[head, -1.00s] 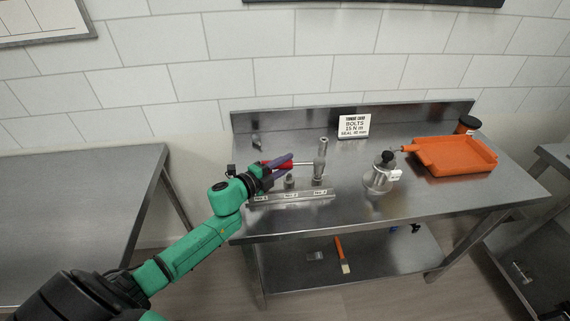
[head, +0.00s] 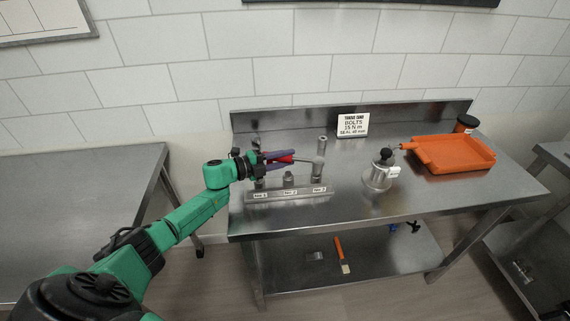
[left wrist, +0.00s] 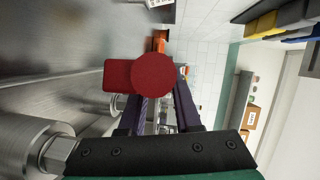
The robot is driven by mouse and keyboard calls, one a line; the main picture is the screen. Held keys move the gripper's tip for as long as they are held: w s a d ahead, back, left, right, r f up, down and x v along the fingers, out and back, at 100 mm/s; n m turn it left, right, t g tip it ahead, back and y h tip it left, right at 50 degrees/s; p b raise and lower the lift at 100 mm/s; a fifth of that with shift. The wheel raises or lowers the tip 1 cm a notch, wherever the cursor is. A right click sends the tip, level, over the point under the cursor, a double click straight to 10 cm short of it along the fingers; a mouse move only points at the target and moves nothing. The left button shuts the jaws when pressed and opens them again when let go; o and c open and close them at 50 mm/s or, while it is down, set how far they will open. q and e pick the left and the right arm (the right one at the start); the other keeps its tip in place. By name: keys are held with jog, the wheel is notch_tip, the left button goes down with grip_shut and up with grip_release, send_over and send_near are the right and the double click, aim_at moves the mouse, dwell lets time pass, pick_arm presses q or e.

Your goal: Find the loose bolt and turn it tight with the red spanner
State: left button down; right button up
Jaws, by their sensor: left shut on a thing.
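My left gripper (head: 278,161) has purple fingers shut on the red handle of the spanner (head: 285,158), above the bolt strip (head: 272,195). The spanner's grey shaft points right, towards the tall post at No. 3 (head: 318,172); whether they touch is unclear. A short bolt post (head: 289,180) stands at No. 2, and the No. 1 post (head: 259,184) is partly hidden under my gripper. In the left wrist view the red handle (left wrist: 152,75) sits between the fingers; a hex bolt head (left wrist: 60,153) on a thick cylinder shows lower left. Which bolt is loose cannot be told. My right gripper is out of view.
A white torque card (head: 353,125) stands at the table's back. A metal pot with a black knob (head: 380,172), an orange tray (head: 455,153) and a dark jar (head: 466,124) are to the right. A brush (head: 341,255) lies on the lower shelf. The front right tabletop is clear.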

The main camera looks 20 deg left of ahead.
pick_arm(q)
jog(key=shift+w+a+f+m+g+h, duration=0.2)
jog(key=shift+w+a+h, duration=0.05)
jog(key=shift+w, duration=0.35)
jog(key=shift+w+a+f+m+g+h, duration=0.2)
jog(key=shift+w+h, duration=0.05)
jog(key=shift+w, duration=0.45)
jog(key=shift+d+r+m+g+h, duration=0.1)
jog(key=shift+d+m+g+h, duration=0.05)
jog(key=shift+m+g+h, duration=0.15)
jog(key=shift+r+p, duration=0.4)
jog(key=shift+s+r+p, duration=0.2)
jog(key=shift+r+p, duration=0.3)
jog(key=shift+r, duration=0.25)
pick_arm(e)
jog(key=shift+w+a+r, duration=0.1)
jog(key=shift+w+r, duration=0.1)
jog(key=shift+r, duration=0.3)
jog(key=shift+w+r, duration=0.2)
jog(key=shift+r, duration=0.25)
